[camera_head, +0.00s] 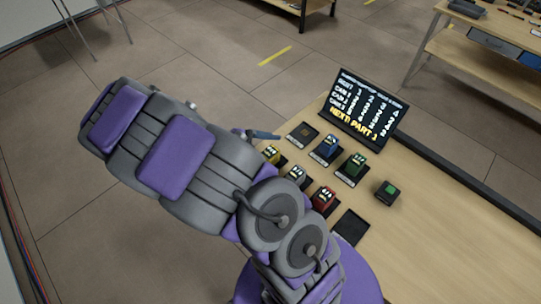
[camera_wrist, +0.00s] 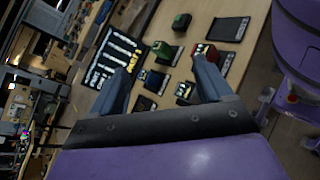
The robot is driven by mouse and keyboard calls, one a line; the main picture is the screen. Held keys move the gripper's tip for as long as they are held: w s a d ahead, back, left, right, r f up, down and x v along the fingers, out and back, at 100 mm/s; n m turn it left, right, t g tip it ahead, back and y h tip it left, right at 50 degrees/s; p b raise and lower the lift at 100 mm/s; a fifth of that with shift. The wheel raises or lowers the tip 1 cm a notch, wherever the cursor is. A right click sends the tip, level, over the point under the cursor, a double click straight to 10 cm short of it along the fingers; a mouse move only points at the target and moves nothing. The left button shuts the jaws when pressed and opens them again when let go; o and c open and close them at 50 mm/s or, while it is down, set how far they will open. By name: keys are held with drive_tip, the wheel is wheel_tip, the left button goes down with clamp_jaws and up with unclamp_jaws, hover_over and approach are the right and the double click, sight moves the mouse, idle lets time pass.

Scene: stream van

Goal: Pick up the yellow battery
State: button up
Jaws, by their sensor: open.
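The yellow battery (camera_head: 270,154) stands on a dark pad at the left end of the front row on the wooden table in the head view. My arm covers the table just left of it. One dark blue finger of my gripper (camera_head: 262,134) shows just above and behind the battery, apart from it in the picture. In the wrist view my gripper (camera_wrist: 167,52) has its two fingers spread wide with nothing held between them. I cannot surely make out the yellow battery in the wrist view; the palm hides the lower part of the table.
Beside it stand a white battery (camera_head: 296,176), a red battery (camera_head: 323,200), a blue battery (camera_head: 326,148) and a green battery (camera_head: 355,164). A black screen (camera_head: 362,107) stands behind them. A green-topped button box (camera_head: 388,192) and an empty pad (camera_head: 350,228) are to the right.

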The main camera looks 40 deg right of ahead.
sight(274, 151)
drive_tip(key=w+a+f+n+t+h+p, duration=0.1)
drive_tip(key=w+a+f+n+t+h, duration=0.15)
drive_tip(key=f+n, duration=0.35)
drive_tip(key=w+a+f+n+t+h, duration=0.1)
drive_tip(key=w+f+n+t+h, duration=0.2)
drive_tip(key=f, duration=0.6)
drive_tip(key=w+a+f+n+t+h+p, duration=0.1)
drive_tip(key=w+a+f+n+t, duration=0.1)
drive_tip(key=w+f+n+t, duration=0.4)
drive_tip(key=shift+m+g, duration=0.4)
drive_tip(key=shift+g, duration=0.55)
drive_tip(key=d+b, duration=0.1)
drive_tip(key=d, duration=0.5)
drive_tip(key=d+b, duration=0.1)
drive_tip(key=d, duration=0.4)
drive_tip(key=d+f+b, duration=0.1)
drive_tip(key=d+b, duration=0.1)
drive_tip(key=d, duration=0.4)
drive_tip(key=shift+s+d+f, duration=0.1)
drive_tip(key=shift+d, duration=0.25)
drive_tip(key=c, duration=1.3)
